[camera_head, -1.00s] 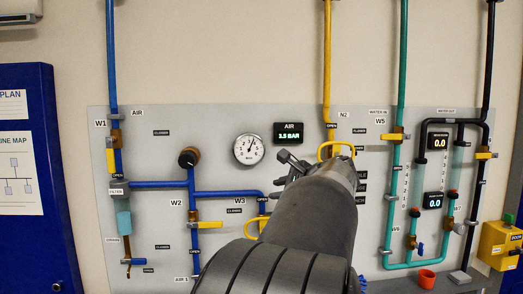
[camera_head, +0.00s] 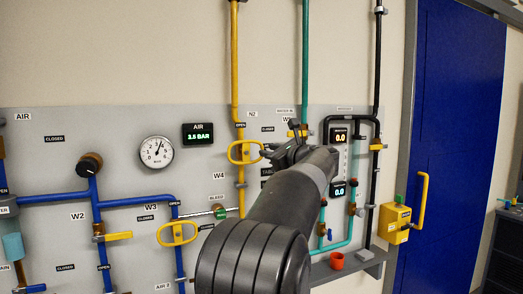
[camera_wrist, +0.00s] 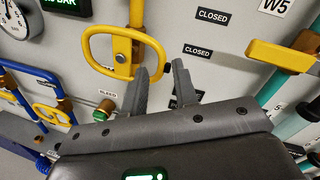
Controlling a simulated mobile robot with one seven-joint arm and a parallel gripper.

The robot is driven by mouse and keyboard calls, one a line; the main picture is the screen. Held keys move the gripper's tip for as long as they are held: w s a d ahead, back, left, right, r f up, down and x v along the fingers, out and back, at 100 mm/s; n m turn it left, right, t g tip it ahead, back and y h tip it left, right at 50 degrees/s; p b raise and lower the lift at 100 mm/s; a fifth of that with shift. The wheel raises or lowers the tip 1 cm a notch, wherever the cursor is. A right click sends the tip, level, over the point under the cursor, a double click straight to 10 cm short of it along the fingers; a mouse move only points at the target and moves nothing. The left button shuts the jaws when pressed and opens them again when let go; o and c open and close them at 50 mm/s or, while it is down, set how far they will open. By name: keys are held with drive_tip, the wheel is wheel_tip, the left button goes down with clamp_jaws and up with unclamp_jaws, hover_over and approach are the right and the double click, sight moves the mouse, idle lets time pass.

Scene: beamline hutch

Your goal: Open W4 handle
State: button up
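The W4 label (camera_head: 218,176) is on the grey panel, just below and left of a yellow loop handle (camera_head: 244,152) on the yellow N2 pipe. The loop lies crosswise over the upright pipe. In the wrist view the loop (camera_wrist: 92,52) is at upper centre, with its brown hub showing. My gripper (camera_head: 275,150) is just right of the loop.
A bleed valve with a green knob (camera_head: 219,211) is below the W4 label. The W3 yellow loop (camera_head: 177,233) is lower left. The W5 yellow handle (camera_wrist: 283,55) and teal pipe (camera_head: 305,60) are to the right. A blue door (camera_head: 455,140) is at far right.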

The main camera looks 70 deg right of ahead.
sight(246, 152)
drive_tip(key=shift+x, duration=2.4)
clamp_jaws()
